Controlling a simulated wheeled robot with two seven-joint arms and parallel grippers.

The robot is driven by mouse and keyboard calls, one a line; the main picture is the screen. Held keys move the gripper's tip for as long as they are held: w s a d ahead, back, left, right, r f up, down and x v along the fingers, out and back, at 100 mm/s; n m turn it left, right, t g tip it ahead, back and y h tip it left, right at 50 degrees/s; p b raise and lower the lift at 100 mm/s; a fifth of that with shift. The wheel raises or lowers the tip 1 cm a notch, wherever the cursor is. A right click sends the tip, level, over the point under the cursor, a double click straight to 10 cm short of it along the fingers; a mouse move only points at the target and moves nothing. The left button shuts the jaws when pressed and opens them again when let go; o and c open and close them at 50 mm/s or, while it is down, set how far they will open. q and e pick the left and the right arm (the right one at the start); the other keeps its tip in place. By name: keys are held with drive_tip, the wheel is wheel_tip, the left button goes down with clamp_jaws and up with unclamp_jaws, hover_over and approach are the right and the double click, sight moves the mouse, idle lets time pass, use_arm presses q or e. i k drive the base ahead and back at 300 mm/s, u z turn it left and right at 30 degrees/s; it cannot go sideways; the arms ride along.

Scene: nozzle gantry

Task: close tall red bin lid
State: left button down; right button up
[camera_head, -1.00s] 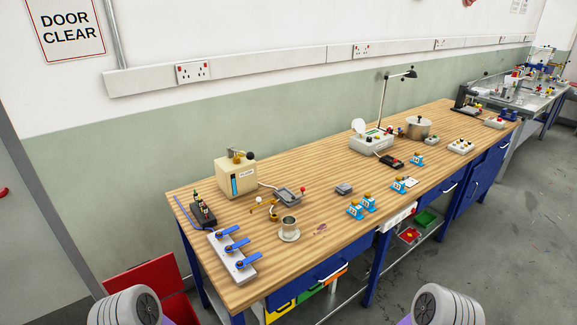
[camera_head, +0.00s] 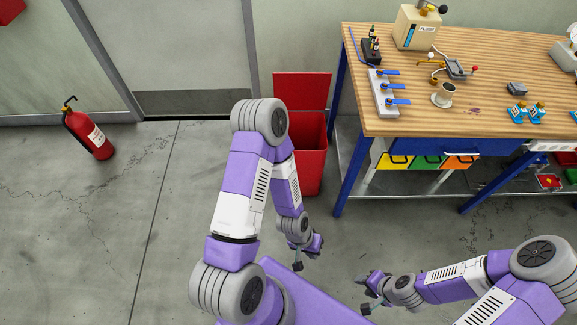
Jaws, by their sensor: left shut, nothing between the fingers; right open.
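The tall red bin (camera_head: 313,160) stands on the floor just left of the workbench. Its red lid (camera_head: 302,91) is open, tilted up at the back toward the wall. My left arm covers the left part of the bin. My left gripper (camera_head: 298,266) is shut and empty, low in front of the bin and apart from it. My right gripper (camera_head: 364,308) is open and empty, further right and nearer to me, away from the bin. The fingers of both are small in this view.
The wooden workbench (camera_head: 470,122) with several small devices stands right of the bin; its blue leg (camera_head: 349,178) is close to it. A fire extinguisher (camera_head: 89,133) stands at the left by the wall. The grey floor between is clear.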

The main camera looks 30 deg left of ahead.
sight(298, 91)
drive_tip(key=u, duration=0.3)
drive_tip(key=i, duration=0.5)
drive_tip(key=u, duration=2.35)
drive_tip(key=i, duration=2.2)
drive_tip(key=z, duration=3.8)
